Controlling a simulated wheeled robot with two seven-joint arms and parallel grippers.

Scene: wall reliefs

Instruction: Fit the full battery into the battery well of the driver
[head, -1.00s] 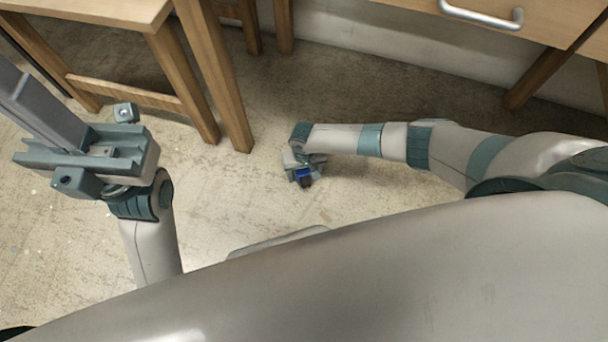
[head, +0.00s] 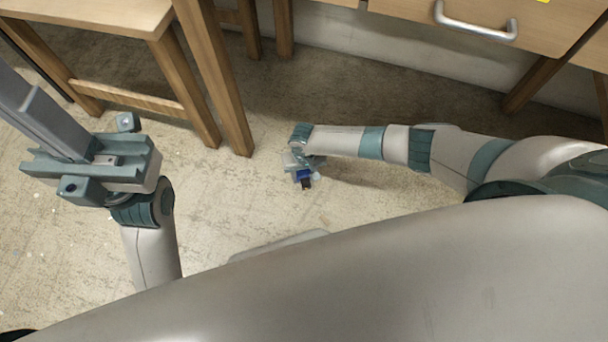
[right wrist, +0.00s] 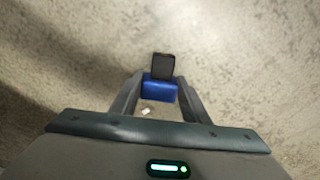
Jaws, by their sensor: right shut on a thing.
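My right gripper (head: 303,174) is shut on a small block, blue with a black part, which I take to be the battery (head: 304,178). In the right wrist view the blue body of the battery (right wrist: 159,90) sits between the two fingers (right wrist: 160,98), and its black end points away from me. It is held in the air with bare floor behind it. My left gripper (head: 45,115) is at the left, with its fingers running to the upper left edge; their tips and opening are not clear. No driver or battery well can be made out.
A wooden stool or table with legs (head: 215,80) stands at the upper left, close to the right gripper. A wooden drawer front with a metal handle (head: 475,22) is at the upper right. A yellow bit (head: 543,1) shows at the top edge. The floor (head: 230,205) is clear.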

